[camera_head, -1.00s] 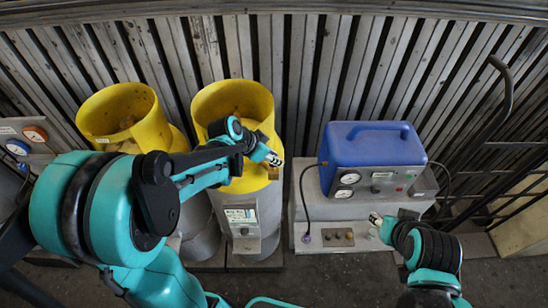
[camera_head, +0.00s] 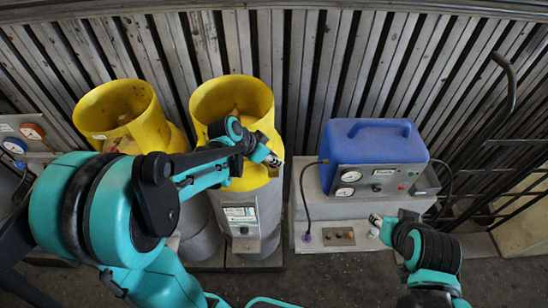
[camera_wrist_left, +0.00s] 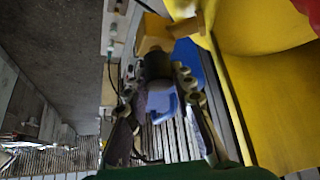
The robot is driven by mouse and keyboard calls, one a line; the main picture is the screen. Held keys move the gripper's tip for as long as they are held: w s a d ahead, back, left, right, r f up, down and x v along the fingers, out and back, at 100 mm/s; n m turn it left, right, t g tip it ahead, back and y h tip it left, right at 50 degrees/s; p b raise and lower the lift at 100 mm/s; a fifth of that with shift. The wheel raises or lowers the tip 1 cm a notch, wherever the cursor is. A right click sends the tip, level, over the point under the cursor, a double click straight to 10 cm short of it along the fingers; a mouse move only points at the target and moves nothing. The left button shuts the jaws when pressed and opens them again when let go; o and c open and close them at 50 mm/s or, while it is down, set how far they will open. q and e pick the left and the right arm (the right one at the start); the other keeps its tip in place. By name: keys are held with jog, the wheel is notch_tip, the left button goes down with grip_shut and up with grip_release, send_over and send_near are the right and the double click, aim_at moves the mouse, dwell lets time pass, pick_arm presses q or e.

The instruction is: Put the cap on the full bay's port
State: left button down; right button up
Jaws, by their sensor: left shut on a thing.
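Two grey cylindrical housings with open yellow tops stand by the wall, the left one (camera_head: 110,108) and the right one (camera_head: 225,98). My left gripper (camera_head: 272,160) is at the right side of the right housing's yellow top. In the left wrist view its fingers (camera_wrist_left: 158,95) are shut on a dark round cap (camera_wrist_left: 156,68). The cap's far end is up against or just before a yellow block (camera_wrist_left: 153,35) beside the yellow housing; contact cannot be told, and the port is hidden. Which bay is full cannot be told. My right gripper (camera_head: 376,220) is low, by the grey stand.
A blue case (camera_head: 370,142) with gauges and a cable sits on a grey stand (camera_head: 310,225) to the right. A dark metal frame (camera_head: 490,150) is at far right. A gauge panel (camera_head: 30,140) is at far left. A ribbed metal wall closes the back.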

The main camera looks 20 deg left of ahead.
pick_arm(q)
jog(key=shift+f+b, duration=0.55)
jog(key=c, duration=1.2)
grip_release()
jog(key=shift+r, duration=0.1)
jog(key=v, duration=1.2)
jog(key=s+f+n+t+y+b, duration=0.1)
jog(key=s+f+n+b, duration=0.3)
jog(key=f+b, duration=1)
jog(key=s+d+f+n+t+y+b, duration=0.1)
jog(key=s+f+n+y+b, duration=0.2)
jog(key=s+f+b, duration=0.5)
notch_tip(320, 180, down, 10)
jog(key=n+b, duration=0.1)
jog(key=b, duration=0.6)
jog(key=shift+d+r+y, duration=0.15)
jog(key=shift+d+y, duration=0.15)
